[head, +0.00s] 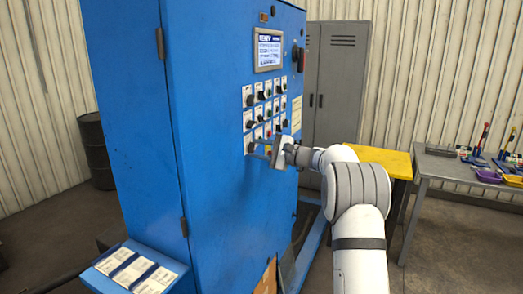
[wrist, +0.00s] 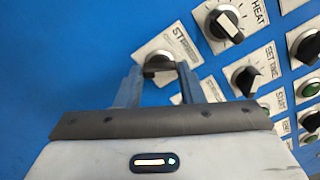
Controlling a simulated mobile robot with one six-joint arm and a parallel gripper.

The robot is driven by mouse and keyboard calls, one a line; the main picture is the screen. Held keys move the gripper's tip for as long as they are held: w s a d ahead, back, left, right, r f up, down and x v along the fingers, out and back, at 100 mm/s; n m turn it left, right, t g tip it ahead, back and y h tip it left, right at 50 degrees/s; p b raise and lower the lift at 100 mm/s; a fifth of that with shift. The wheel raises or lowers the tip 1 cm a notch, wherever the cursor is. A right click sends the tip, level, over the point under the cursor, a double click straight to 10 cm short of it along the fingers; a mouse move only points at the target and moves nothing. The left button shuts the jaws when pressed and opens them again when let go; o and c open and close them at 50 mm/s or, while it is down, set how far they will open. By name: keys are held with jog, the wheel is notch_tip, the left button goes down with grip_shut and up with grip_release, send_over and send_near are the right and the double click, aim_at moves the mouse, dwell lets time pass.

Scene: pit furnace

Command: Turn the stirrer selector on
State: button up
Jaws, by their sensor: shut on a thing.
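The stirrer selector is a black rotary knob on a white plate (wrist: 181,41) whose visible letters begin "ST"; the knob (wrist: 158,62) shows between my fingers in the wrist view. My gripper (wrist: 159,70) is shut on this knob, one finger on each side. In the head view my gripper (head: 256,149) reaches the lower left of the button panel on the blue cabinet (head: 218,200). The fingers partly hide the knob, and its pointer direction cannot be read.
Close by are a HEAT knob (wrist: 224,24), a SET TIME knob (wrist: 245,80) and a green START button (wrist: 311,88). A screen (head: 268,50) sits above the panel. A yellow table (head: 385,160) and a grey bench (head: 440,170) with tools stand to the right.

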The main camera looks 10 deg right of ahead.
jog(key=shift+a+f, duration=0.1)
jog(key=o, duration=1)
jog(key=b+v, duration=0.2)
jog(key=v, duration=0.6)
jog(key=shift+a, duration=0.15)
